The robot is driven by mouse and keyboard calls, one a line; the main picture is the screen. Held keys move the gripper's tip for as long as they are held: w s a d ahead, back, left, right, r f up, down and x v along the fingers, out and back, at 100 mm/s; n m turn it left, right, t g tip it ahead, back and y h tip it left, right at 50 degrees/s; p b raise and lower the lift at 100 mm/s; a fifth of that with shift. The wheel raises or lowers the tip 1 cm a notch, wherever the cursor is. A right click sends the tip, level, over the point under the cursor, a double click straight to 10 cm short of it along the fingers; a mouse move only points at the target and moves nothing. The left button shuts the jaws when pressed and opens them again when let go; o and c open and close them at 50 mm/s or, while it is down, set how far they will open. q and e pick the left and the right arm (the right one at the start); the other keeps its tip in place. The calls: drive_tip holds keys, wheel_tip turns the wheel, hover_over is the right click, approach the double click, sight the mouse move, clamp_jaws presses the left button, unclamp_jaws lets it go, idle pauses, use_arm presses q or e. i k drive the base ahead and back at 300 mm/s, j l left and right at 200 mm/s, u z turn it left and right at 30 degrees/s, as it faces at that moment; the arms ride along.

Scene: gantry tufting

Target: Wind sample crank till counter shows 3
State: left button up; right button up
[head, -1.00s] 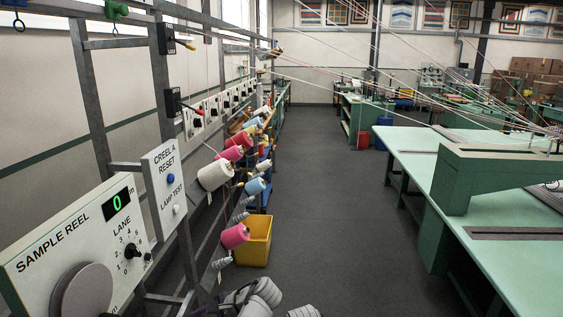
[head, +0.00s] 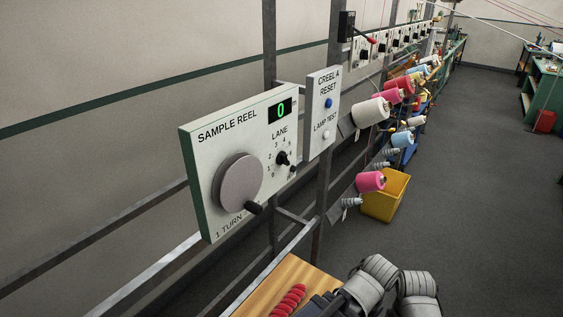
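The sample reel panel (head: 205,150) is a pale box with green edges, mounted on the grey frame in the middle left of the head view. Its round grey crank disc (head: 238,183) carries a black handle (head: 254,208) at the lower right of its rim. The counter (head: 281,110) above shows a green 0. A black lane knob (head: 283,158) sits below the counter. Grey links of my own arms show at the bottom, apart from the crank. Neither gripper's fingers can be seen.
A creel reset and lamp test panel (head: 320,108) stands right of the reel. Beyond it are yarn cones (head: 370,111) and a yellow bin (head: 386,197). A wooden board (head: 268,291) with a red coiled item (head: 290,299) lies below. The floor at right is clear.

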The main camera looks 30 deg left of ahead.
sight(237, 182)
drive_tip(key=u, duration=1.3)
